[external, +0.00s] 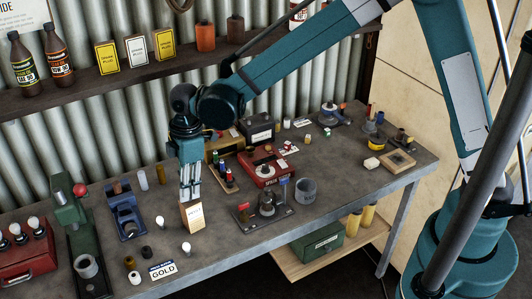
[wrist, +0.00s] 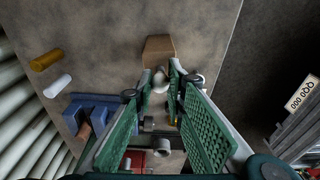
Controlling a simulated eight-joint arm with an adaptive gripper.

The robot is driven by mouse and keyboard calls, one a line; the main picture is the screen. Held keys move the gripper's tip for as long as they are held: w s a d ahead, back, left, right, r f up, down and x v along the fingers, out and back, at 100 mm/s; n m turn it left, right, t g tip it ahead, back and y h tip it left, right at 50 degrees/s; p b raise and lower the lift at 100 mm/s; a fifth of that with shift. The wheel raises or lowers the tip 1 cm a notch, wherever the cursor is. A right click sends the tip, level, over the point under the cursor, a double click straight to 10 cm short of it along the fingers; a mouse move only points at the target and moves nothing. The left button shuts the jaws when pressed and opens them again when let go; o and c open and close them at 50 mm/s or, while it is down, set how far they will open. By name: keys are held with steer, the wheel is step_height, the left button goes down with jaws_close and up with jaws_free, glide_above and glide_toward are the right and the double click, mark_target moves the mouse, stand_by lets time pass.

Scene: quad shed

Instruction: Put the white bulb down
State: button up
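My gripper (external: 190,197) points down over the bench, just above or at the top of a small tan carton (external: 193,218). In the wrist view my gripper (wrist: 160,78) has its two green-padded fingers close together at the tips. A pale rounded thing, which looks like the white bulb (wrist: 160,81), sits between the fingertips, in front of the tan carton (wrist: 160,48). Another white bulb (external: 186,247) stands on the bench in front of the carton.
A blue vise-like tool (external: 125,215) stands left of the carton. A GOLD sign (external: 162,270) lies at the front. A red rack of bulbs (external: 24,260) and a green press (external: 75,220) are at left. A plate with fittings (external: 245,222) is at right.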

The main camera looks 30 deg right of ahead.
steer(key=o, duration=0.7)
steer(key=shift+c, duration=0.2)
steer(key=shift+r, duration=0.2)
step_height(320, 180, up, 12)
steer(key=d, duration=0.1)
steer(key=shift+d, duration=0.25)
steer(key=shift+w+f, duration=0.1)
steer(key=shift+f, duration=0.05)
stand_by(0.5)
